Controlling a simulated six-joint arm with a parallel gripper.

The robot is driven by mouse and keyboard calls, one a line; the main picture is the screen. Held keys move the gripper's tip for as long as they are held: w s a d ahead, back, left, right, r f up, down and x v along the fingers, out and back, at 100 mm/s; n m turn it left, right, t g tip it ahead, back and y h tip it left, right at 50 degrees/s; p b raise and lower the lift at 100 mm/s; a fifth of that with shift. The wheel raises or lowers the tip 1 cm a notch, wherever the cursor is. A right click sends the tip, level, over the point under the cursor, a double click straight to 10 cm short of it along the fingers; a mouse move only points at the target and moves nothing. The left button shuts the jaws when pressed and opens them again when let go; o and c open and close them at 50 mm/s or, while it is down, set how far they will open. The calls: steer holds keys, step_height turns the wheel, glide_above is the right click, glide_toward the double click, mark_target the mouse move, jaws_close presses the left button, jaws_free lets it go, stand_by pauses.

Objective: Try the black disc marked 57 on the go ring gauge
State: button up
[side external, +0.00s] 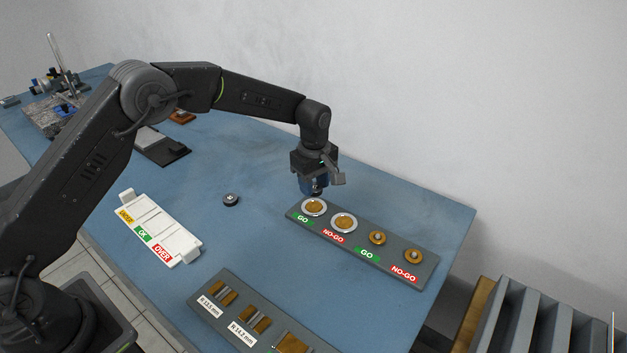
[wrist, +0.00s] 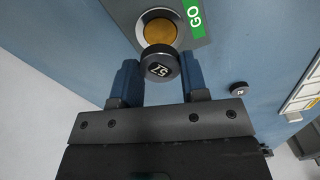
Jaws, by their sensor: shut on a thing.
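My gripper (wrist: 158,80) is shut on the black disc marked 57 (wrist: 160,66), held between its two blue fingers. In the wrist view the disc overlaps the near edge of the go ring gauge (wrist: 158,29), a silver ring with a brass-coloured middle. In the side external view my gripper (side external: 316,190) is just above and behind the go ring gauge (side external: 314,207), at the left end of a grey gauge board (side external: 427,267). The disc seems to be above the ring, not seated in it; the exact gap is hard to tell.
A second black disc (side external: 231,199) lies on the blue table. The NO-GO ring (side external: 344,223) and two brass gauges stand along the board. A white sorting tray (side external: 158,228) is at left, and a grey gap-gauge board (side external: 262,318) is in front.

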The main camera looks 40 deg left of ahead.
mark_target(314, 206)
steer(key=shift+f, duration=2.75)
steer(key=o, duration=0.9)
steer(key=c, duration=0.5)
steer(key=shift+r, duration=2.25)
